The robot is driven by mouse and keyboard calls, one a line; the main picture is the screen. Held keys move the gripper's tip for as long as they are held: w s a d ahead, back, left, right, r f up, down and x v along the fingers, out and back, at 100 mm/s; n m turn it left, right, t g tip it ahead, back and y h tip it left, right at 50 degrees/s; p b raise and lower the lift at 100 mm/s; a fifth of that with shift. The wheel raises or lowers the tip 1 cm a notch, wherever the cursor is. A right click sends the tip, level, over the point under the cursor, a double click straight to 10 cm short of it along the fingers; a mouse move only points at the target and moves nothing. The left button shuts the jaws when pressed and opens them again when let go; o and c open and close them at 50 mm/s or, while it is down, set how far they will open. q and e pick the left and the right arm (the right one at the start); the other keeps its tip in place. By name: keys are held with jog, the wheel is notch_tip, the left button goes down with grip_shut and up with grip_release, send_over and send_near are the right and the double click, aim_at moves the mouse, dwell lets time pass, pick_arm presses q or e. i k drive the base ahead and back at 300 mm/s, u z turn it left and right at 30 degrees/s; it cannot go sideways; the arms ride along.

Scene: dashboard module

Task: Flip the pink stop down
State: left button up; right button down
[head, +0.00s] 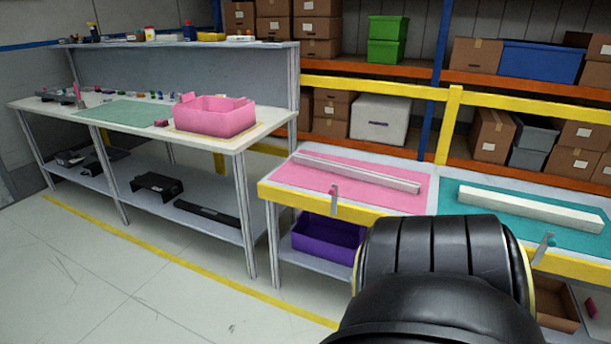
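A pink mat (290,175) lies on the left half of the yellow-edged table at the right. A small grey upright tab (334,198), which looks like the pink stop, stands at the front edge of this mat and rises above the yellow edge. A long pale bar (358,172) lies across the mat behind it. A similar tab (542,248) stands at the front edge of the teal mat (480,207). Neither of my grippers shows. A black arm link of mine fills the bottom right and hides part of the table front.
A white beam (530,208) lies on the teal mat. A purple bin (328,238) sits under the pink side. A workbench (255,138) with a pink bin (214,116) stands at the left. Shelves with boxes line the back. The floor at front left is clear.

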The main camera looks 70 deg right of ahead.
aim_at(334, 192)
jog(key=z, duration=0.9)
jog(key=i, duration=1.1)
jog(key=z, duration=1.2)
